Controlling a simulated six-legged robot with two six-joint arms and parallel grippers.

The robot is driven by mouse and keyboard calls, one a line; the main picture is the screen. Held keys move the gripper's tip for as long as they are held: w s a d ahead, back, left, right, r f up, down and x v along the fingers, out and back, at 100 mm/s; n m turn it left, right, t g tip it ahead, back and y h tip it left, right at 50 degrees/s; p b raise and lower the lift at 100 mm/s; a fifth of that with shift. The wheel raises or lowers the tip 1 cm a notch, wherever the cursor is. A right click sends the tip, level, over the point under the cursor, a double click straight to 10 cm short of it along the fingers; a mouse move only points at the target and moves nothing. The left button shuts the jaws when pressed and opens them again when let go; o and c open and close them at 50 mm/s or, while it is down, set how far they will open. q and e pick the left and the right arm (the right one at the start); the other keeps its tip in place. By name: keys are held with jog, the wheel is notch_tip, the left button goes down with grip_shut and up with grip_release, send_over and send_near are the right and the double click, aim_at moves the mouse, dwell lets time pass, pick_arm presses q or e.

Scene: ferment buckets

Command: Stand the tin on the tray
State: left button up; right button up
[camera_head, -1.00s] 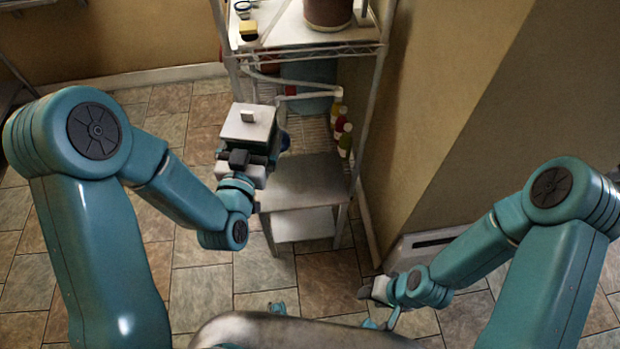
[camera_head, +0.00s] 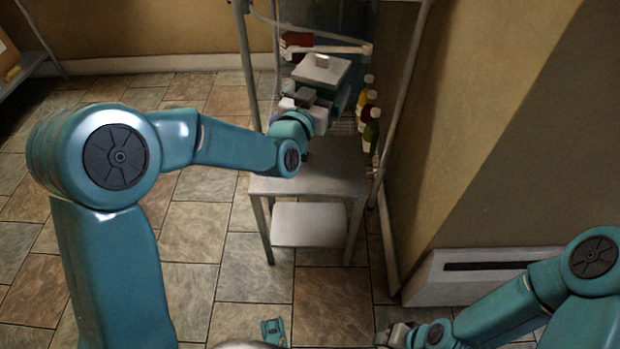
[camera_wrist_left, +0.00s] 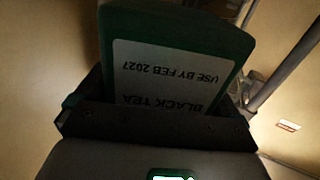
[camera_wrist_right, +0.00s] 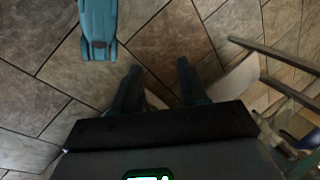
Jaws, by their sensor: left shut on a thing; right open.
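In the left wrist view the tin (camera_wrist_left: 185,60) shows a white label reading "BLACK TEA" and "USE BY FEB 2027". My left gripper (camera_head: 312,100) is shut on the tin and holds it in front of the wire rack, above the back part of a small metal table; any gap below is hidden. My right gripper (camera_head: 390,335) is open and empty, low at the bottom of the head view; its fingers show over the floor in the right wrist view (camera_wrist_right: 158,75). I cannot make out a tray.
The small metal table (camera_head: 325,182) has a bare top and a lower shelf (camera_head: 308,225). Rack posts (camera_head: 247,75) stand either side of the tin. Several bottles (camera_head: 370,115) stand to its right. A wall heater (camera_head: 470,275) is at the right. Floor at left is clear.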

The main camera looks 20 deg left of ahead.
pick_arm(q)
jog(key=shift+w+f, duration=0.1)
jog(key=shift+f, duration=0.25)
notch_tip(320, 180, down, 20)
jog(key=b, duration=0.6)
jog(key=shift+d+r+b, duration=0.1)
jog(key=shift+r+b, duration=0.1)
jog(key=shift+b, duration=0.1)
jog(key=shift+r, duration=0.1)
pick_arm(e)
notch_tip(320, 180, down, 6)
jog(key=w, duration=0.1)
jog(key=shift+w+d+f+t, duration=0.2)
jog(key=shift+d+f+t, duration=0.1)
jog(key=shift+d, duration=0.15)
jog(key=shift+f, duration=0.1)
